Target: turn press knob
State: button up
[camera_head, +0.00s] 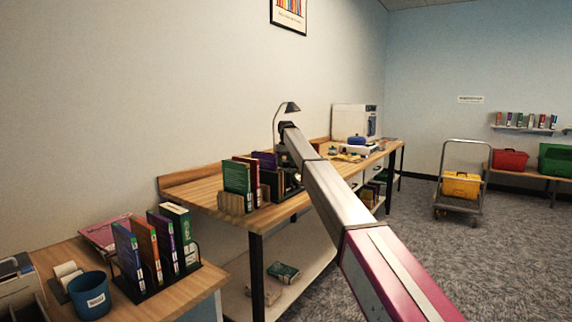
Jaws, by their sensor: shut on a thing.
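My arm reaches from the lower right to the long wooden workbench (215,200). Its dark end bends down behind the books, where my gripper (293,181) is small, dark and partly covered by my own arm. My gripper is shut on what appears to be the press knob. The knob itself is hidden, and I cannot make out its angle. The dark press parts at this spot blend with the gripper and a dark book holder.
Upright books (237,178) stand left of my gripper. A desk lamp (288,107) and a white machine (350,121) stand farther back. A nearer desk (185,295) holds a blue cup (90,297). A cart (458,205) stands right; the carpet between is clear.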

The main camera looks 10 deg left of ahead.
jog(key=m, duration=0.5)
jog(key=shift+m, duration=0.3)
dwell(0.4)
jog(key=o, duration=0.9)
jog(key=shift+r, duration=0.15)
notch_tip(320, 180, up, 11)
jog(key=shift+f, duration=0.2)
jog(key=shift+s, duration=0.1)
